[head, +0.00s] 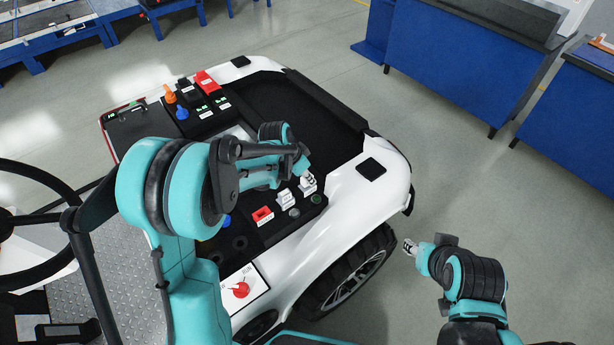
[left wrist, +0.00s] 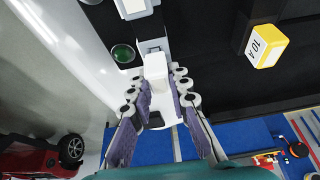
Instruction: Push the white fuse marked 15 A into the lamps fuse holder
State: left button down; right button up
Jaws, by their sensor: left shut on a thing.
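The white fuse (left wrist: 156,68) is held between the fingers of my left gripper (left wrist: 158,92) in the left wrist view. Its marking cannot be read from here. Just beyond its far end is a light holder (left wrist: 152,46) on the black panel; I cannot tell whether the fuse touches it or is partly in it. In the head view, my left gripper (head: 306,174) is above the right end of the row of holders, over a white block (head: 308,186). My right gripper (head: 409,246) is off to the right of the cart, away from the panel; its finger opening is too small to judge.
A green round lamp (left wrist: 122,53) is beside the holder. Another white holder (head: 286,200) and a red one (head: 263,215) stand in the same row. A yellow-edged block marked 10 A (left wrist: 265,46) shows in the left wrist view. A red rotary switch (head: 241,289) sits lower.

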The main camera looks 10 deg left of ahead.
pick_arm(q)
jog(key=shift+f+b, duration=0.4)
jog(key=shift+f, duration=0.15)
jog(key=c, duration=1.3)
grip_release()
jog(key=shift+r, duration=0.1)
jog(key=shift+c, duration=0.2)
jog(key=v, duration=1.2)
